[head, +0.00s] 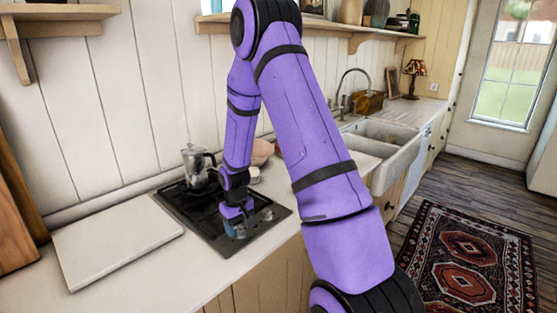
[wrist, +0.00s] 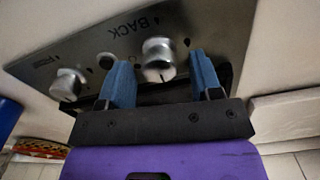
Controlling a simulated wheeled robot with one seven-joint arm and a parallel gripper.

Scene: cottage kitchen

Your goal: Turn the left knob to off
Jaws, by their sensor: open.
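The left knob (wrist: 158,56) is a silver cylinder with a dark line on its side. In the wrist view it stands beyond and between the two blue fingers of my open gripper (wrist: 163,82); I cannot tell whether they touch it. A second silver knob (wrist: 68,84) lies outside the fingers, at picture left. In the head view my gripper (head: 236,222) is low over the front of the dark cooktop (head: 208,231), largely hiding the left knob, with the other knob (head: 268,214) to its right. "BACK" is marked near the left knob on the metal panel (wrist: 210,22).
A white board (head: 115,240) lies to the left, and a bowl (head: 261,151) stands behind my arm. The sink (head: 385,145) is to the right. A patterned rug (head: 470,255) lies on the floor.

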